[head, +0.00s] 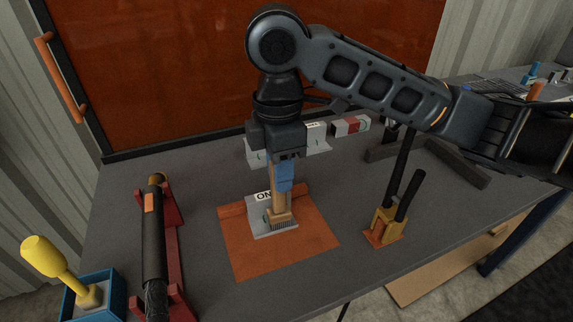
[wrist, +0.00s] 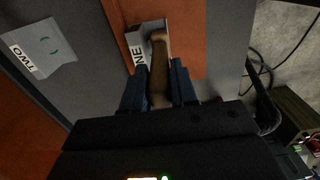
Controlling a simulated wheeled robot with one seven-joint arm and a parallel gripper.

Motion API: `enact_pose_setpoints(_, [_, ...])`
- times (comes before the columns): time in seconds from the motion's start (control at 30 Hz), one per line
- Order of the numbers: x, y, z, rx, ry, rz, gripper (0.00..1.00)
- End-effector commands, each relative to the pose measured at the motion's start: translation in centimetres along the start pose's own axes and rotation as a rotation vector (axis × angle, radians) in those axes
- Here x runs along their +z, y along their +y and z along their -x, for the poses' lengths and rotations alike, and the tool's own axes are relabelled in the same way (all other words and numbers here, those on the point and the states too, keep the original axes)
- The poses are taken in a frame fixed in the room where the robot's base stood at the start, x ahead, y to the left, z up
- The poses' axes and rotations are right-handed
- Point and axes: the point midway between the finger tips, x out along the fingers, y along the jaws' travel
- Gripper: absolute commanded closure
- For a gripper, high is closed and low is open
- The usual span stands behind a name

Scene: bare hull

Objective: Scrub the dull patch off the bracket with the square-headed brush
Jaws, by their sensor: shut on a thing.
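My gripper (head: 283,178) is shut on the wooden handle of a brush (head: 280,206) and holds it upright, blockish head down. The brush head is at the grey metal bracket (head: 256,222) labelled "ONE", seeming to rest on its flat base. The bracket stands on an orange mat (head: 245,262) on the bench. In the wrist view the brush handle (wrist: 160,60) runs between my blue fingertips (wrist: 160,88), over the bracket (wrist: 140,30). I cannot make out the dull patch; the brush may hide it.
Behind my gripper stand other grey brackets, one labelled "TWO" (wrist: 42,48), another with a red part (head: 350,126). A black tool lies on a red rack (head: 173,240) at left. A yellow-handled tool (head: 48,257) stands in a blue box. A yellow-orange holder (head: 382,230) with black handles stands right.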

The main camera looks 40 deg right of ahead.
Motion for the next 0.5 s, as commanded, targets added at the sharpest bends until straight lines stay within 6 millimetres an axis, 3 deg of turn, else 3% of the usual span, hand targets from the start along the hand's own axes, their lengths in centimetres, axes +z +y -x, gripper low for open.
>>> enact_pose_setpoints(0.5, [-2.2, 0.0, 0.1, -0.002, 0.001, 0.002, 1.00])
